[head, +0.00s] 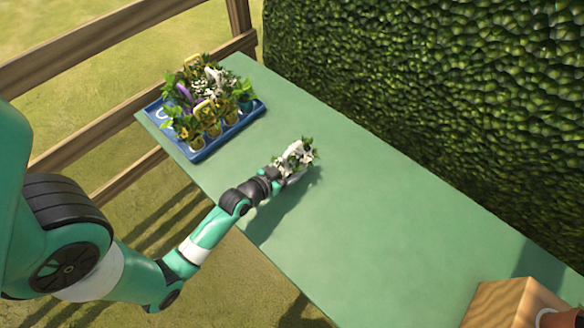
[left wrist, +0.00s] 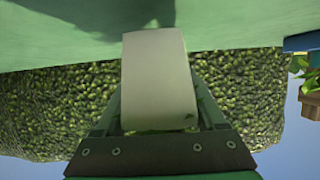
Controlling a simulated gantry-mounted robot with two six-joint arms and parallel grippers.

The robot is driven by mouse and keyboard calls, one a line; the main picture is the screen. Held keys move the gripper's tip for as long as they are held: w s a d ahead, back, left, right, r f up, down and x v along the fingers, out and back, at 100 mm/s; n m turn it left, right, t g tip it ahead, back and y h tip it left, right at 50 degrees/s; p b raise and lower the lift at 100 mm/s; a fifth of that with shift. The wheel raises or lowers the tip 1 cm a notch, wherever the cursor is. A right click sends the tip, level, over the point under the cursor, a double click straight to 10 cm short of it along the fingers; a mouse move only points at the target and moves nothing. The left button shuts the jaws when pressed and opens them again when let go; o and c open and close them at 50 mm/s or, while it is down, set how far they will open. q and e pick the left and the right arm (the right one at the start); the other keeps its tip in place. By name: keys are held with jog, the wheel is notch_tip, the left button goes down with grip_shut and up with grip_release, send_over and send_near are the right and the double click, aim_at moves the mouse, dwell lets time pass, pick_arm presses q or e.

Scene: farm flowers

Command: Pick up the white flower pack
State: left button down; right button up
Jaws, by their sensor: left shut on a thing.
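The white flower pack (head: 296,154) has white blooms and green leaves, and in the head view it is above the middle of the green table. My left gripper (head: 283,172) is shut on it. In the left wrist view, a plain pale block-like part of the pack (left wrist: 158,80) fills the space between the jaws (left wrist: 158,125). The blooms do not show in that view. A shadow of the arm and pack falls on the table to the right of the gripper. My right gripper is not in view.
A blue tray (head: 196,154) with several potted flowers, yellow, white and purple, stands at the table's far left end. A wooden box (head: 515,304) is at the lower right. The green table (head: 390,230) between is bare. A hedge (head: 430,80) runs behind, and a wooden fence (head: 75,62) is at left.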

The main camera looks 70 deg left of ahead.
pick_arm(q)
jog(key=s+d+r+p, duration=0.3)
jog(key=s+d+r, duration=0.3)
jog(key=d+r, duration=0.4)
jog(key=d, duration=0.2)
jog(key=shift+d+r, duration=0.35)
jog(key=shift+r, duration=0.05)
